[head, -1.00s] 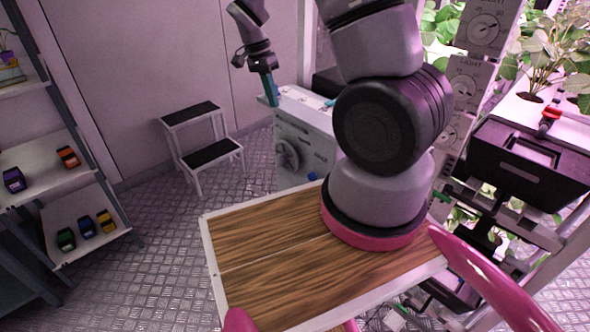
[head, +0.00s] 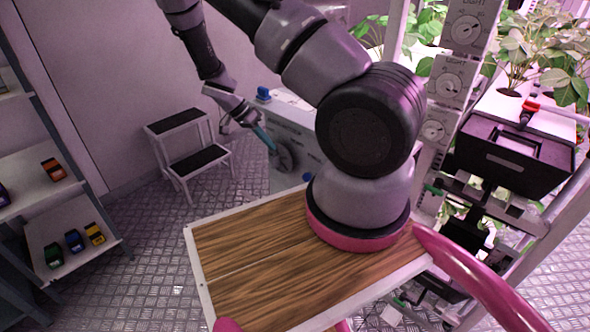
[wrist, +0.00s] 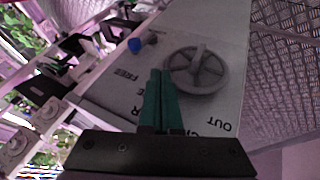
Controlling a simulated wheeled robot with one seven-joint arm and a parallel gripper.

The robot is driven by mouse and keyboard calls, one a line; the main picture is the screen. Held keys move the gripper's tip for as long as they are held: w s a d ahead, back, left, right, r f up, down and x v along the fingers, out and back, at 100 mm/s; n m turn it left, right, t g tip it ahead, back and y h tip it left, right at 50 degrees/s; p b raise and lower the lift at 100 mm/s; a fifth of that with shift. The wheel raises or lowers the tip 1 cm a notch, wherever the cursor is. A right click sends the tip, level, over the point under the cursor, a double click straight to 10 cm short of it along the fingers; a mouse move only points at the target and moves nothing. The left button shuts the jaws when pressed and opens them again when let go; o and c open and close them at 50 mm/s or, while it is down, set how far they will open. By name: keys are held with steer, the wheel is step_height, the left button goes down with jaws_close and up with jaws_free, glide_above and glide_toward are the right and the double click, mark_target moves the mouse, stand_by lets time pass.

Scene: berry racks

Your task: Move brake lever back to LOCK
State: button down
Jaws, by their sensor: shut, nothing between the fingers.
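A light grey cabinet (head: 330,150) stands past my tray, with a grey handwheel (head: 284,157) on its front. A small blue knob (head: 307,177) sticks out low to the right of the wheel. In the wrist view, the printed panel (wrist: 222,105) appears upside down, and the blue knob (wrist: 135,45) on a short stem is beside the word FREE. It looks like the brake lever; no LOCK label is readable. My gripper (head: 273,149) has teal fingers and is at the wheel's left edge. In the wrist view, its fingers (wrist: 160,72) are together and empty, left of the handwheel (wrist: 195,70).
A step stool (head: 190,145) stands left of the cabinet. A shelf with small coloured boxes (head: 75,240) is at far left. A plant rack with dials (head: 465,30) and a black box (head: 515,155) is on the right. The metal floor between stool and shelf is clear.

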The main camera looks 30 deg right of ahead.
steer(key=shift+d+f, duration=0.1)
steer(key=x, duration=1)
steer(key=shift+s+f, duration=0.1)
steer(key=shift+s, duration=0.1)
steer(key=shift+s+d+f, duration=0.1)
steer(key=shift+s+d, duration=0.25)
steer(key=shift+s, duration=0.45)
steer(key=shift+s+d+f, duration=0.1)
steer(key=shift+s+d, duration=0.25)
steer(key=shift+s, duration=0.45)
